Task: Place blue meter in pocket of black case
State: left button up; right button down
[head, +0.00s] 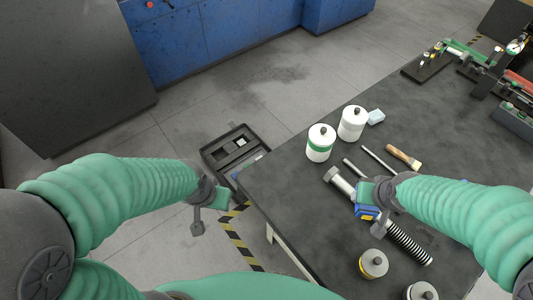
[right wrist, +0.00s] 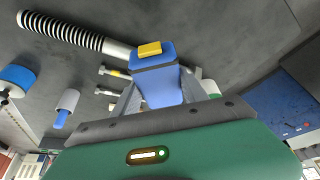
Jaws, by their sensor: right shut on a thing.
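The blue meter (head: 367,212), with a yellow part on it, is in my right gripper (head: 378,198) above the dark table. In the right wrist view the blue meter (right wrist: 160,86) sits between the two fingers of my right gripper (right wrist: 160,92), which is shut on it. The black case (head: 226,139) lies open beyond the table's left edge, lower than the tabletop, with several compartments; its near end is partly hidden by the table. My left gripper (head: 209,205) hangs left of the table, near the case and apart from it.
On the dark table (head: 290,215) are a large bolt (head: 340,183), a coil spring (head: 408,243), white jars (head: 320,143), a brush (head: 404,157) and a rod (head: 379,161). Striped floor tape (head: 236,240) runs beside the table. A test rig (head: 490,75) stands at the far right.

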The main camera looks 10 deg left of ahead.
aim_at(221, 158)
jog(key=i+j+u, duration=0.7)
jog(key=j, duration=0.15)
jog(key=i+j+u, duration=0.35)
jog(key=i+j, duration=0.15)
jog(key=i, duration=0.25)
jog(key=i+j, duration=0.2)
jog(key=i, duration=0.2)
jog(key=i+j, duration=0.15)
jog(key=i, duration=0.25)
